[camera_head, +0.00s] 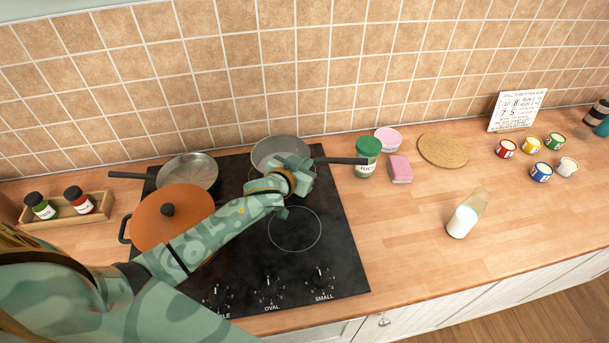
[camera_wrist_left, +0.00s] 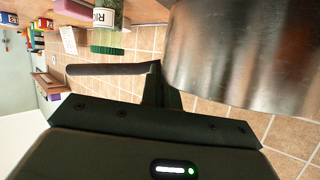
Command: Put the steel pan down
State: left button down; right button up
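The steel pan (camera_head: 268,150) is over the back right of the black hob, with its dark handle (camera_head: 342,160) pointing right. In the left wrist view its shiny wall (camera_wrist_left: 240,55) fills the upper right and its handle (camera_wrist_left: 105,69) runs left. My left gripper (camera_head: 304,172) is at the pan's near right side, shut on the handle's inner end beside the wall. The gripper hides part of the pan, and I cannot tell whether its base touches the hob (camera_head: 330,235). My right gripper is not in view.
A second shallow pan (camera_head: 188,170) and an orange lidded pot (camera_head: 172,215) stand on the hob's left. The front right ring (camera_head: 294,230) is clear. A green-lidded jar (camera_head: 366,158) stands close to the held pan's handle, near a pink block (camera_head: 400,170). A milk bottle (camera_head: 465,216) stands farther right.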

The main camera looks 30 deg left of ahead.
pick_arm(q)
jog(key=shift+w+a+f, duration=0.2)
jog(key=shift+w+f, duration=0.3)
jog(key=shift+f, duration=0.05)
jog(key=shift+w+a+f+b, duration=0.15)
jog(key=shift+f+b, duration=0.25)
jog(key=shift+f, duration=0.5)
jog(key=shift+w+d+f+b, duration=0.1)
jog(key=shift+f+b, duration=0.3)
jog(key=shift+f, duration=0.5)
jog(key=shift+f, duration=0.15)
jog(key=c, duration=1.7)
grip_release()
jog(key=shift+s, duration=0.1)
jog(key=shift+s+r, duration=0.25)
jog(key=p+v, duration=0.2)
jog(key=v, duration=0.9)
jog(key=shift+s+r, duration=0.1)
jog(key=shift+s, duration=0.1)
